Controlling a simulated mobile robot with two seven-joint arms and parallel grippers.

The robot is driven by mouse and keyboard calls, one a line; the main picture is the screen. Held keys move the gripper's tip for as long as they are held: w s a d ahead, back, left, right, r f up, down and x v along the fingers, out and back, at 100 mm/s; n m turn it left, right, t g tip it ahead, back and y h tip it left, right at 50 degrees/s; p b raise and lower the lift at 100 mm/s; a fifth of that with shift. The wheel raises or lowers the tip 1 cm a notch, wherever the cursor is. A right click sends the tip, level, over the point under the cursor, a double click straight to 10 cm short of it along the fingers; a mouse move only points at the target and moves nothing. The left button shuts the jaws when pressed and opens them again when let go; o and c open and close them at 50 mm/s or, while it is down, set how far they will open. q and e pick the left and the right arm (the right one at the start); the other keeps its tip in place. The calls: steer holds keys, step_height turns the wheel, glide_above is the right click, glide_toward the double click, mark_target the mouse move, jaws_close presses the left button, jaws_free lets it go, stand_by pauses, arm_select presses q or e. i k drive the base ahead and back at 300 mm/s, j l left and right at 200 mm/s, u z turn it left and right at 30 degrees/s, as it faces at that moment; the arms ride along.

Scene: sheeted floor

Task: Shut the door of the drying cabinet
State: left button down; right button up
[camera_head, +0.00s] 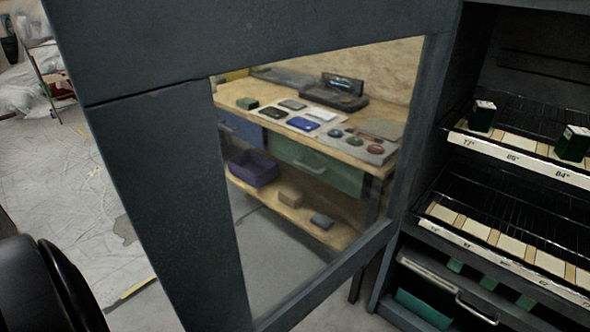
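The door (165,190) of the drying cabinet stands open, swung out toward me and to the left. It has a wide dark grey frame around a clear window (290,190). Its far right edge meets the cabinet (405,255) at the right. The cabinet's interior is exposed, with wire shelves (520,135) behind labelled front strips. A black rounded part of my own arm shows at the lower left, apart in the picture from the door's left edge. Neither gripper's fingers are in view.
Small dark green boxes (572,144) stand on the upper shelf. A lower drawer (440,290) has a metal handle. Through the window shows a wooden workbench (240,92) with several items. Grey sheeted floor (65,190) is open to the left of the door.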

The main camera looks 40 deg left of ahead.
mark_target(138, 72)
steer(key=j+z, duration=0.15)
steer(key=j, duration=0.35)
steer(key=k+j+z, duration=0.15)
steer(key=j, duration=0.35)
steer(key=j+z, duration=0.2)
steer(key=j, duration=0.3)
steer(key=k+j+z, duration=0.15)
steer(key=j, duration=0.35)
